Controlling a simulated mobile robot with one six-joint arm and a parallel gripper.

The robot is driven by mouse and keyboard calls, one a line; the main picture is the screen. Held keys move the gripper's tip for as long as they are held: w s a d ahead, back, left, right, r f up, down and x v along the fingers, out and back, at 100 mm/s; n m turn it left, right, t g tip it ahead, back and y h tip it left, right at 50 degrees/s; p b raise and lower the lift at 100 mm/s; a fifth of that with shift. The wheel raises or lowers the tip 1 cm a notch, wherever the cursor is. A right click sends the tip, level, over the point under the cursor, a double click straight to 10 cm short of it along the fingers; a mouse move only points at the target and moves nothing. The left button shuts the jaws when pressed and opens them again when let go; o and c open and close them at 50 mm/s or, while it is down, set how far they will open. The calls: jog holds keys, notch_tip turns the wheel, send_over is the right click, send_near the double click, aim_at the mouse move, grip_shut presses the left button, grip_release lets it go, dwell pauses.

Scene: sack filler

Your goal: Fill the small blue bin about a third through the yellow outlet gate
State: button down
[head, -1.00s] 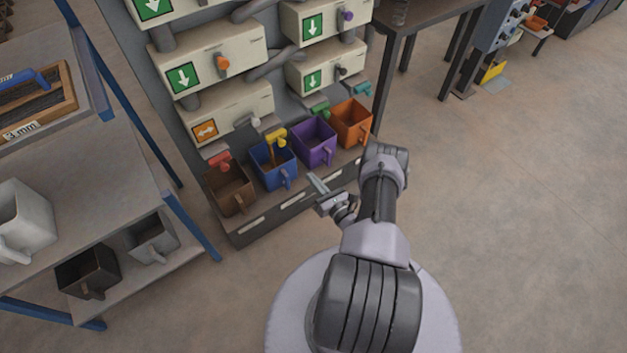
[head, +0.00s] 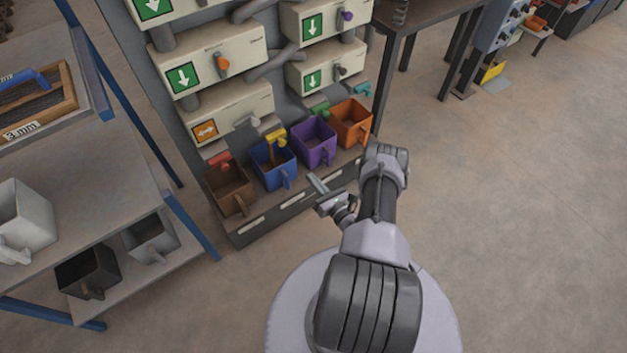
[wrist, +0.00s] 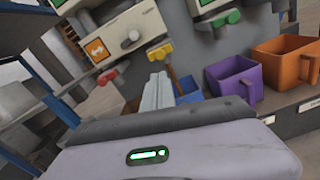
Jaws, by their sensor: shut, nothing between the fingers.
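The small blue bin (head: 273,174) stands on the ledge under the yellow outlet gate (head: 276,138), between a brown and a purple bin. A brown streak of material shows below the gate at the bin's mouth. The fill level is too small to read. In the wrist view the blue bin (wrist: 187,88) is partly hidden behind my fingers, with the yellow gate (wrist: 160,51) above it. My gripper (head: 317,184) is shut and empty, in front of the ledge and apart from the bin. Its fingers also show in the wrist view (wrist: 157,90).
The brown bin (head: 229,189) stands under a red gate (head: 219,159). The purple bin (head: 314,143) and an orange bin (head: 350,122) stand to the right. A shelf rack (head: 150,185) holds more bins at left.

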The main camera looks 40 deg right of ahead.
dwell(0.3)
send_near(283, 144)
jog(key=w, duration=0.4)
jog(key=shift+w+d+f, duration=0.15)
jog(key=shift+w+d, duration=0.1)
jog(key=shift+d, duration=0.15)
jog(key=shift+s, duration=0.2)
dwell(6.2)
